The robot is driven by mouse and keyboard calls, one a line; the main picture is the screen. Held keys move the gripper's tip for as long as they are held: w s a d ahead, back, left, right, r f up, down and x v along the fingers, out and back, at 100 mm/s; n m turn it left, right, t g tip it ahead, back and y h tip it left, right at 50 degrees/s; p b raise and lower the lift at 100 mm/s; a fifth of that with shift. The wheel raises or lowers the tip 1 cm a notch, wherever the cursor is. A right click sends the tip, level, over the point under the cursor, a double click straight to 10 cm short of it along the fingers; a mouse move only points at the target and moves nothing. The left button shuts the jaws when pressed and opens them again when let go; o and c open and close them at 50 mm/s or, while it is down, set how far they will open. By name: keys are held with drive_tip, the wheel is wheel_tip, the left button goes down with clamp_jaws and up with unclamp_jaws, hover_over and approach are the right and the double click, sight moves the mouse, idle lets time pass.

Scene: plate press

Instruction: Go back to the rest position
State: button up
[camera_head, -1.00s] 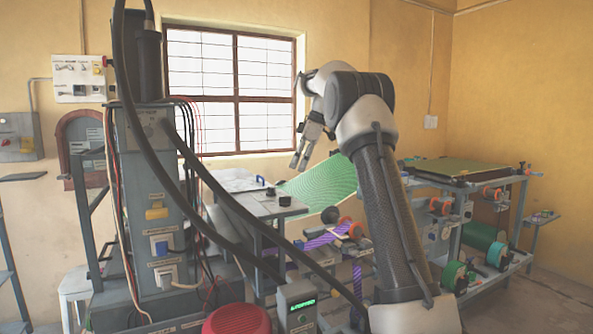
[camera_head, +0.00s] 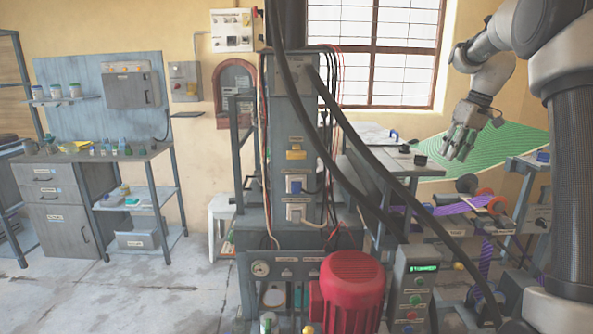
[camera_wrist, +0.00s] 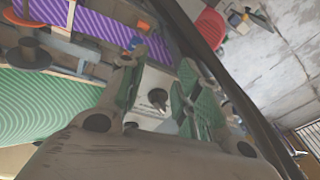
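My gripper (camera_head: 458,150) hangs at the right of the head view, fingers down, in front of the green striped sheet (camera_head: 500,140) and below the window's right side. In the wrist view its two green-padded fingers (camera_wrist: 160,78) stand apart with nothing held between them. Beyond the gap is a pale grey surface with a dark round knob (camera_wrist: 157,97). The green sheet also shows at the left of the wrist view (camera_wrist: 45,105). My arm rises at the right edge of the head view.
The press column (camera_head: 292,130), with thick dark hoses, stands mid-picture. A red motor (camera_head: 352,290) and a control box with a lit green display (camera_head: 423,268) are in front. A purple patterned strip (camera_head: 450,208) runs by rollers at right. Floor is clear at left (camera_head: 120,290).

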drive_tip(key=s+a+m+t, duration=0.1)
drive_tip(key=s+a, duration=0.2)
drive_tip(key=s, duration=0.9)
drive_tip(key=s+a+f+m+t+h, duration=0.1)
drive_tip(key=s+a, duration=0.2)
drive_tip(key=s, duration=0.9)
drive_tip(key=s+a+f+m+h, duration=0.1)
drive_tip(key=s+a, duration=0.2)
drive_tip(key=s, duration=1)
drive_tip(key=shift+f+t, duration=0.15)
drive_tip(key=shift+t, duration=0.25)
